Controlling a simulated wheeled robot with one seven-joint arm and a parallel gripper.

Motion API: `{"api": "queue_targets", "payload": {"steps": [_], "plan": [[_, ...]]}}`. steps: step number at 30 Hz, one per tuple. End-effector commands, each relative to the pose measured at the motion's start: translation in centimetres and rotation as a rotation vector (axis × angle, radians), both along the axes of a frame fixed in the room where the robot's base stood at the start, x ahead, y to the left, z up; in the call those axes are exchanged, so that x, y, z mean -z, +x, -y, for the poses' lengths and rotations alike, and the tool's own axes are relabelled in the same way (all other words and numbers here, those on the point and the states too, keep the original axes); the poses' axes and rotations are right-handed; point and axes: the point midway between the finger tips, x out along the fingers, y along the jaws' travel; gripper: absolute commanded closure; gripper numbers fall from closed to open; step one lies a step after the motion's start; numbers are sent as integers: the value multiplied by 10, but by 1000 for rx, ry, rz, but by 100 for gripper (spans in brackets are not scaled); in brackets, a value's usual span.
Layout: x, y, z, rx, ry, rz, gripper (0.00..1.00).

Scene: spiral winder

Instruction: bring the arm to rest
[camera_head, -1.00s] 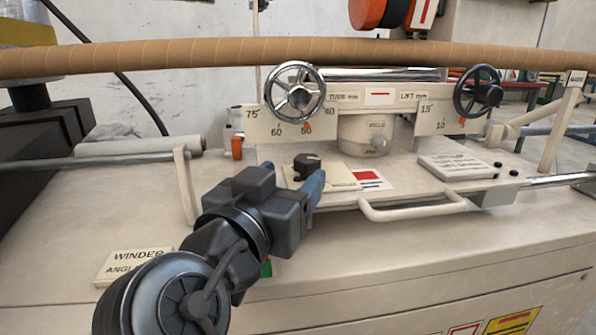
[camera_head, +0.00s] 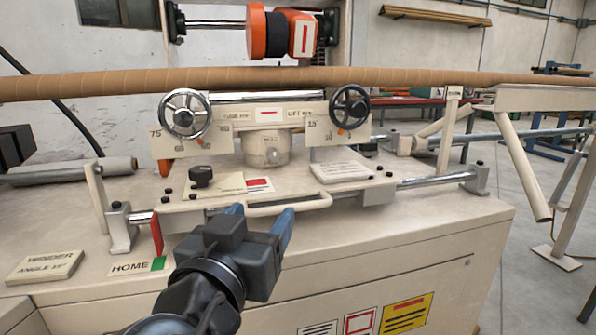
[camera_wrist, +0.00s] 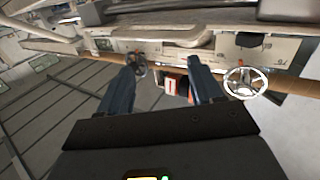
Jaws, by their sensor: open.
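My gripper (camera_head: 262,222) is in front of the winder's carriage (camera_head: 270,200), near its white handle (camera_head: 290,206). Its two blue fingers are spread apart with nothing between them. In the wrist view my gripper (camera_wrist: 158,85) also shows open and empty, with the handwheels beyond the fingers. Whether a fingertip touches the handle or carriage edge I cannot tell.
A chrome handwheel (camera_head: 185,114) and a black handwheel (camera_head: 349,106) stand on the carriage. A long brown tube (camera_head: 420,77) runs across behind. A red pointer (camera_head: 157,233) stands by the HOME label (camera_head: 130,267). A WINDER ANGLE block (camera_head: 45,267) lies at left.

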Motion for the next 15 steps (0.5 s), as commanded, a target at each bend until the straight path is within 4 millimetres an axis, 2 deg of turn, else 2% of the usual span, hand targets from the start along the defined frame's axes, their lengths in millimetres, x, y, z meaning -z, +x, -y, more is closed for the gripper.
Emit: {"api": "queue_targets", "payload": {"steps": [8,15], "plan": [[37,1,22,-45,-66,-28,34],[89,-7,55,-113,-147,-71,34]]}}
